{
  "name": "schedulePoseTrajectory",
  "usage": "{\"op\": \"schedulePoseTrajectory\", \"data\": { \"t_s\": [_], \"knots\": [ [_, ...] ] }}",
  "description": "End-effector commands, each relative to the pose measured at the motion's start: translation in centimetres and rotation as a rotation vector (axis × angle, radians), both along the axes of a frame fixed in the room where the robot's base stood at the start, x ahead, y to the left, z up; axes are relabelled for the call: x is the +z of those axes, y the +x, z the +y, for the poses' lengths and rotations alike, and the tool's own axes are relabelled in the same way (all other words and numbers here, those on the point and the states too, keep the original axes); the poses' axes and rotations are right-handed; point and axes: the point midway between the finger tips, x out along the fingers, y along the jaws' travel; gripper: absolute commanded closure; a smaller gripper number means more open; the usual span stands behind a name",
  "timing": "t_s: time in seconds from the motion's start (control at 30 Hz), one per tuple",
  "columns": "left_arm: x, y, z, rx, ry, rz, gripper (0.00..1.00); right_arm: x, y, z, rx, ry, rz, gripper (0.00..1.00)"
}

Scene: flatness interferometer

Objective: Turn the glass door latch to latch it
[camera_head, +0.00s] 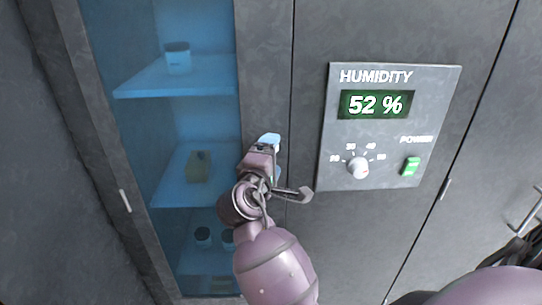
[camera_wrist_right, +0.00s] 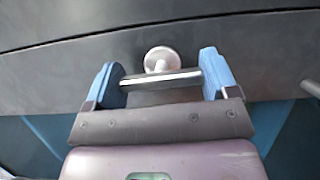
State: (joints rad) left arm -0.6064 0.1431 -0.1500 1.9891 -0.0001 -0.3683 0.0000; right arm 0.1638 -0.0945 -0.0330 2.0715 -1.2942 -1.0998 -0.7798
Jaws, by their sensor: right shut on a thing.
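The glass door (camera_head: 195,120) is at the left of the head view, with blue glass in a dark grey frame. It looks closed. My right gripper (camera_head: 268,148) is at the right side of its frame, close to the seam with the panel beside it. In the right wrist view, the latch is a silver bar (camera_wrist_right: 160,81) on a round metal hub (camera_wrist_right: 158,57). The blue fingers of my right gripper (camera_wrist_right: 163,79) are at the bar's two ends, shut on it. The bar lies roughly along the dark seam. My left gripper is not in view.
A humidity panel (camera_head: 343,125) reading 52 %, with a dial (camera_head: 358,168) and a green power switch (camera_head: 411,166), is mounted right of my gripper. Jars (camera_head: 178,57) and a yellowish block (camera_head: 199,166) stand on shelves behind the glass. A metal handle (camera_head: 528,212) is at far right.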

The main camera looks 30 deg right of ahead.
Motion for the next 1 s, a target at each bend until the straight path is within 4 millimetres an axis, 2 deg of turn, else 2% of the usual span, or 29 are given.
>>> {"op": "schedulePoseTrajectory", "data": {
  "t_s": [0.4, 0.43, 0.53, 1.0],
  "knots": [
    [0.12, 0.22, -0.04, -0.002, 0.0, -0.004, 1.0, -0.04, -0.01, -0.02, 0.0, 0.004, -0.002, 0.44],
    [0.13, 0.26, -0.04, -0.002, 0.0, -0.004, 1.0, -0.04, -0.01, -0.02, 0.0, 0.004, -0.002, 0.16],
    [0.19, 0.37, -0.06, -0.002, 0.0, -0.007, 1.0, -0.04, -0.01, -0.02, 0.0, 0.004, -0.002, 0.0],
    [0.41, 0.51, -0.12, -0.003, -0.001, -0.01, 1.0, 0.02, 0.08, -0.1, 0.001, 0.003, -0.003, 0.0]
  ]
}}
